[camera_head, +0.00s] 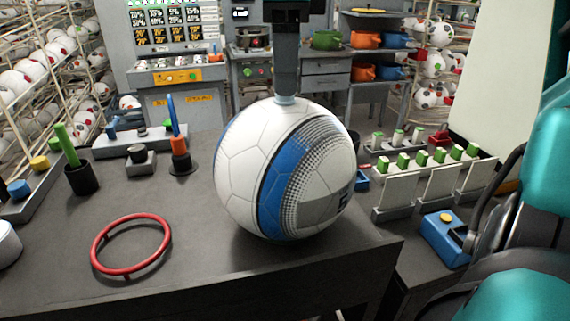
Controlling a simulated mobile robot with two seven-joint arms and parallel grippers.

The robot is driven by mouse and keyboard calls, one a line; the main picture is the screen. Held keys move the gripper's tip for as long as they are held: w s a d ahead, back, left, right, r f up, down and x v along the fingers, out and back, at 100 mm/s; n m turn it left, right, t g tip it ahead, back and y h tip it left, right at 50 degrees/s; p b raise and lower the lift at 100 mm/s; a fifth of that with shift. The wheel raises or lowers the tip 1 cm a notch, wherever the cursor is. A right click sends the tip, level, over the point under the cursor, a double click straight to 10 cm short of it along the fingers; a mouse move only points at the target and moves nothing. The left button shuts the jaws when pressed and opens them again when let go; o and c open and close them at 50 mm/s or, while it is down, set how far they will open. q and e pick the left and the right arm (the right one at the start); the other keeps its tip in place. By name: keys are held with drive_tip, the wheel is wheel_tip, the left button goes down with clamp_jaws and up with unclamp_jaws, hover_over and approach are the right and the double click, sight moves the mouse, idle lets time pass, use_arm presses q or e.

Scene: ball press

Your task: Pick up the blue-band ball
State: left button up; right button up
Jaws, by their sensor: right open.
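The blue-band ball (285,170) is white with a wide blue band and a grey dotted patch. It sits on the dark grey table (190,245) near its right front corner. A grey vertical post (287,65) hangs from a black block and meets or nearly meets the ball's top. My right arm, teal and black, comes in at the right edge. Its dark gripper (482,212) is open, partly cut off, to the right of the ball and apart from it. Its fingertips are hard to make out. My left gripper is not in view.
A red ring (131,246) lies left of the ball. A white switch panel (425,180) and blue box (445,238) are at right. Ball racks stand behind.

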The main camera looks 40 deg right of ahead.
drive_tip(key=shift+f, duration=0.3)
drive_tip(key=shift+c, duration=0.4)
clamp_jaws()
drive_tip(key=shift+r, duration=0.1)
idle(0.7)
